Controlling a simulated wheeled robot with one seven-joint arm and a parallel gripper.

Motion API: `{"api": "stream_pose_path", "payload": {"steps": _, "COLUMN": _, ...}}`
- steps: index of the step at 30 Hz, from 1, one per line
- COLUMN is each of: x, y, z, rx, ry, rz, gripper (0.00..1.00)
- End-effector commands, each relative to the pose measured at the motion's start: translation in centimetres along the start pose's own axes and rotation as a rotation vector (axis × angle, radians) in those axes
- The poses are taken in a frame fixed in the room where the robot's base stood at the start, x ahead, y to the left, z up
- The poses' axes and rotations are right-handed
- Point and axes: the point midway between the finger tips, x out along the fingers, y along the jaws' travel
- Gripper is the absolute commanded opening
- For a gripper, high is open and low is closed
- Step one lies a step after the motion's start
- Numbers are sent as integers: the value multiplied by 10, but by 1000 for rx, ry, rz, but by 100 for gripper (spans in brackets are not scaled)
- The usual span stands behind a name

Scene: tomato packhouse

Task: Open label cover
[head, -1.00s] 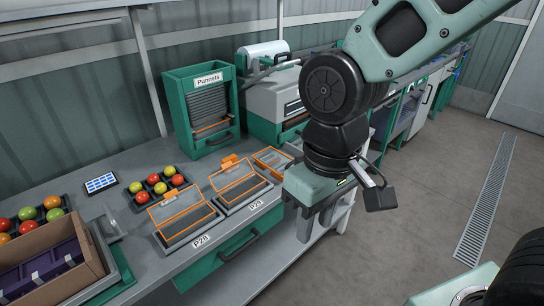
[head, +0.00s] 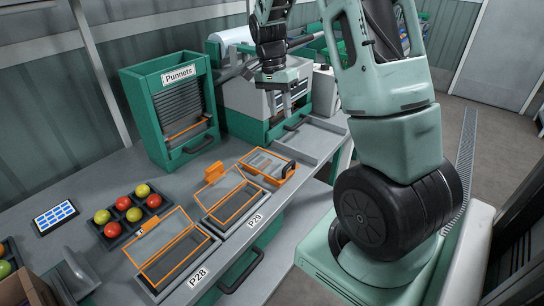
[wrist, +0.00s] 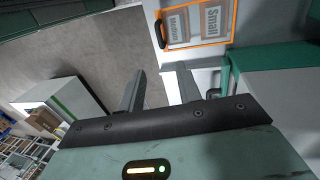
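The label cover (head: 262,163) is a clear panel with an orange frame and a dark handle (head: 289,169). It lies flat and looks shut on the bench, right of the P29 punnet. In the wrist view the label cover (wrist: 197,43) shows at the top, with labels under it, one reading "Small". Its handle (wrist: 159,33) is at the left edge. My gripper (head: 284,108) is above the back of the bench, in front of the grey machine and apart from the cover. In the wrist view my gripper (wrist: 159,88) has its fingers apart with nothing between them.
Punnets P28 (head: 211,243) and P29 (head: 239,217) have orange-framed lids and stand left of the cover. A green punnet dispenser (head: 139,111) and a grey-green machine (head: 242,100) stand behind. A tray of tomatoes (head: 108,240) and a tablet (head: 56,216) are at the left.

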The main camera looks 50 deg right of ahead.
Motion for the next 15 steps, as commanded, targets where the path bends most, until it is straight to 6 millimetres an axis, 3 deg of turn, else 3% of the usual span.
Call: {"api": "stream_pose_path", "payload": {"steps": 15, "x": 98, "y": 1, "z": 2, "rx": -6, "ry": -3, "rz": 5, "gripper": 34}}
